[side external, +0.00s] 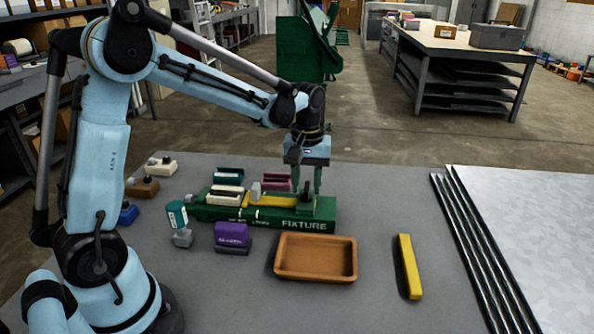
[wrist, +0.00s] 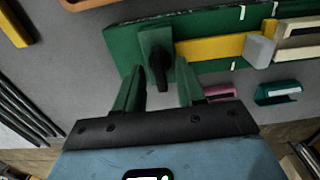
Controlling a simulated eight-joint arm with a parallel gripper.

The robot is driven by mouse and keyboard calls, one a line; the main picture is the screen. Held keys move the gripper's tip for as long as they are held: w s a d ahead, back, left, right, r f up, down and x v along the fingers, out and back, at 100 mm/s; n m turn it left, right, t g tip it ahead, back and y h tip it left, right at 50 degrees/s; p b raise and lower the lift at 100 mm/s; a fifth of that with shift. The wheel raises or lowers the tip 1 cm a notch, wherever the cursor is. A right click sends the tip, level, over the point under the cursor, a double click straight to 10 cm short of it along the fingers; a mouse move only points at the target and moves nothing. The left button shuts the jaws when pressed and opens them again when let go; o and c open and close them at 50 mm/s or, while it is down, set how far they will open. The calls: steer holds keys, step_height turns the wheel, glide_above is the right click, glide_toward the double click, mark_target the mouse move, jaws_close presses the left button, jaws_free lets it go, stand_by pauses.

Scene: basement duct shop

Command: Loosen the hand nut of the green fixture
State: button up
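The green fixture (side external: 235,213) is a long low block on the grey table, with "FIXTURE" lettered on its side. A yellow bar (side external: 270,201) lies along its top; it also shows in the wrist view (wrist: 215,47). The hand nut (wrist: 158,65) is a dark elongated knob on a green block at the fixture's end. It also shows small in the side view (side external: 306,188). My gripper (wrist: 158,72) points down at that end, its green fingers apart on either side of the nut. Gaps show between fingers and nut; contact is not visible. In the side view my gripper (side external: 318,180) partly hides this end.
An empty brown tray (side external: 316,277) lies in front of the fixture, with a second yellow bar (side external: 409,266) to its right. A purple block (side external: 232,237) and a teal-topped item (side external: 177,214) stand at front left. Dark rods (side external: 478,250) and sheet metal (side external: 535,220) lie at right.

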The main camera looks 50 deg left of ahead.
step_height(320, 180, up, 12)
stand_by(0.9)
steer(key=m+t, duration=0.3)
steer(key=m, duration=0.1)
glide_toward(305, 189)
step_height(305, 189, up, 3)
steer(key=s+d, duration=0.2)
steer(key=d, duration=0.1)
steer(key=s+d+f+m+t, duration=0.2)
steer(key=s+f+m+t, duration=0.2)
steer(key=s, duration=0.3)
steer(key=shift+d+f+m, duration=0.25)
steer(key=shift+f+m, duration=0.35)
steer(key=shift+f, duration=0.1)
